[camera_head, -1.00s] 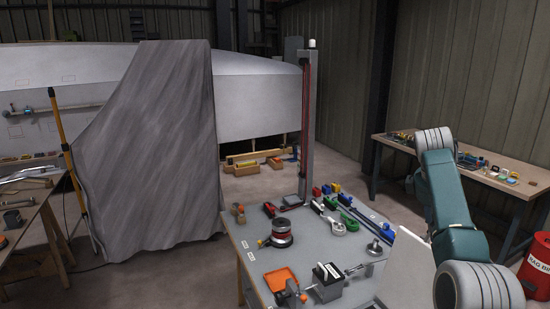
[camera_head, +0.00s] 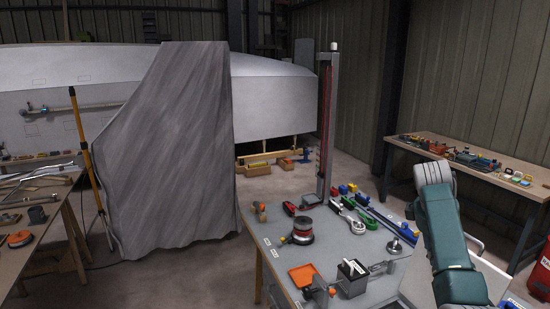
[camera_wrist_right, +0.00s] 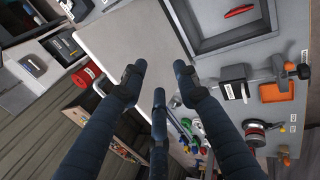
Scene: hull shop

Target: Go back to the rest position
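My right arm (camera_head: 442,230) rises at the lower right of the head view, beside the grey workbench (camera_head: 325,260). Its gripper is outside that view. In the right wrist view my right gripper (camera_wrist_right: 159,78) has its dark fingers spread apart with nothing between them. A pale flat panel (camera_wrist_right: 135,38) and the bench items show beyond the fingers. My left arm and left gripper do not show in any frame.
The bench holds a red-and-black round tool (camera_head: 303,232), an orange tray (camera_head: 303,276) and a dark box (camera_head: 352,272). A grey sheet (camera_head: 170,150) hangs left of it. A wooden table (camera_head: 70,195) stands left, another bench (camera_head: 470,165) right.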

